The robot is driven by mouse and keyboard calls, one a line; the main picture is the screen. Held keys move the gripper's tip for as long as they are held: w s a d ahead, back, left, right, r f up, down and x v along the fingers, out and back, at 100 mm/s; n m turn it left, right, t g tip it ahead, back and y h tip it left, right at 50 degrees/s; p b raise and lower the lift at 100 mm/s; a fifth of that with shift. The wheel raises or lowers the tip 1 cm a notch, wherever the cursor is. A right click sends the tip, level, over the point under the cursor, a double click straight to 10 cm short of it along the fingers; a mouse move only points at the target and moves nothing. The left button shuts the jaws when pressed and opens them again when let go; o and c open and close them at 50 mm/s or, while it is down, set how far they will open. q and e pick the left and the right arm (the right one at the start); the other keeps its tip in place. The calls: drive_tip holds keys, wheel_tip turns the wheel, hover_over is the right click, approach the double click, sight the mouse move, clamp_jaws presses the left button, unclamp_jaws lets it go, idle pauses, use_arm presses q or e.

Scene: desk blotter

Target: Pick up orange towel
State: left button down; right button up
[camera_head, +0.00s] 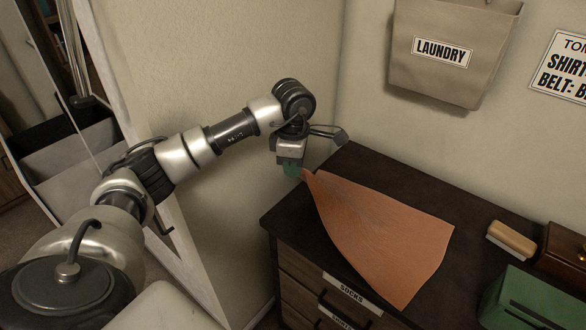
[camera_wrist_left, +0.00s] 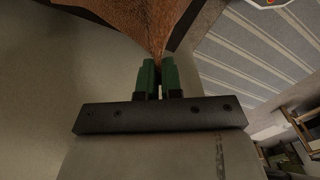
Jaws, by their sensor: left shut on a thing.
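The orange towel (camera_head: 385,235) drapes from a gathered upper-left corner down across the dark dresser top. Its lower part spreads over the dresser and its front edge. My left gripper (camera_head: 300,174) is shut on that corner at the far left end of the dresser, near the wall. In the left wrist view the green fingertips (camera_wrist_left: 158,70) are close together, with the towel (camera_wrist_left: 140,22) pinched and fanning out beyond them. The right gripper is not in view.
The dark dresser (camera_head: 375,168) has drawers with a "SOCKS" label (camera_head: 343,287). A wooden brush (camera_head: 511,238), a brown box (camera_head: 565,255) and a green box (camera_head: 530,300) stand at its right. A laundry bag (camera_head: 445,75) hangs on the wall above.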

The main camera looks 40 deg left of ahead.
use_arm(q)
wheel_tip(320, 180, up, 43)
drive_tip(key=d+p, duration=0.1)
drive_tip(key=p, duration=2.4)
drive_tip(key=shift+s, duration=0.4)
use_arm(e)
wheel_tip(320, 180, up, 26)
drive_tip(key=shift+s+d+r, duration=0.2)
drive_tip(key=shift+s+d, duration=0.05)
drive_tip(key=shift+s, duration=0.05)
